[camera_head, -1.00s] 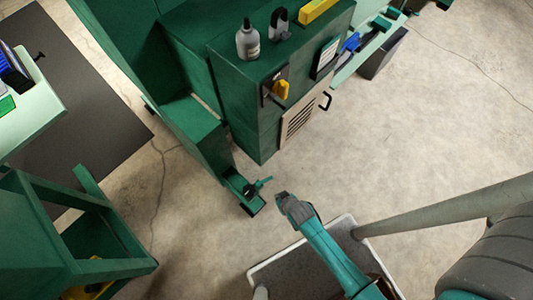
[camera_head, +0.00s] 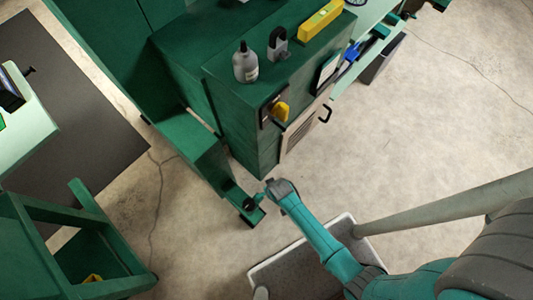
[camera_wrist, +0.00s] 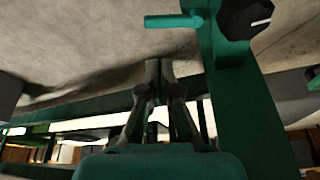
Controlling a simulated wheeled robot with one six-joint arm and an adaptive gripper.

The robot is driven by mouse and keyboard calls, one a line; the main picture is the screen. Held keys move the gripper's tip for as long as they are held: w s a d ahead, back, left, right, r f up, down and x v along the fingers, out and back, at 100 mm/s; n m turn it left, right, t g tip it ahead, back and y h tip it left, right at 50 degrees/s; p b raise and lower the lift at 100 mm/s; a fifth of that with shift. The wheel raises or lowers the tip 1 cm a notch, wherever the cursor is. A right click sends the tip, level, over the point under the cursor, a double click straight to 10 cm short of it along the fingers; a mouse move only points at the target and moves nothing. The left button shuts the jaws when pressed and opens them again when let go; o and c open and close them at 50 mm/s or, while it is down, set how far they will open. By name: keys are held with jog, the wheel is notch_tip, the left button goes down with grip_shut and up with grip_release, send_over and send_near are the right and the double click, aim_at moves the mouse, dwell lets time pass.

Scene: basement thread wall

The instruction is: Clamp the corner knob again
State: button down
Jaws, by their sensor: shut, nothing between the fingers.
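The corner knob (camera_head: 250,202) is black and sits on the green corner foot (camera_head: 243,196) at the bottom of the green machine. In the wrist view the dark knob (camera_wrist: 243,15) shows at the top right, with a teal bar (camera_wrist: 172,20) sticking out to the left beside it. My gripper (camera_head: 272,186) is just right of the knob in the head view, close to it. In the wrist view my gripper (camera_wrist: 159,72) has its fingers together and empty, below and left of the knob. I cannot tell whether it touches the bar.
The green machine (camera_head: 255,120) stands behind, with a grey bottle (camera_head: 245,65), a padlock (camera_head: 278,45) and a yellow level (camera_head: 321,20) on top. A green frame (camera_head: 85,235) stands at the left. Concrete floor (camera_head: 440,110) is clear at the right.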

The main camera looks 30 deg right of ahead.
jog(key=x, duration=0.9)
jog(key=shift+f, duration=0.25)
dwell(0.4)
jog(key=s+m+h, duration=0.1)
jog(key=m, duration=0.1)
jog(key=shift+s+m, duration=0.1)
jog(key=shift+m, duration=0.3)
jog(key=s+m, duration=0.1)
jog(key=m, duration=0.2)
jog(key=s+a+m+g+h, duration=0.1)
jog(key=m, duration=0.2)
jog(key=s+m+g+h, duration=0.1)
jog(key=m, duration=0.2)
jog(key=shift+s+a, duration=0.2)
jog(key=shift+s, duration=0.2)
jog(key=shift+s+d, duration=0.25)
jog(key=shift+s, duration=0.5)
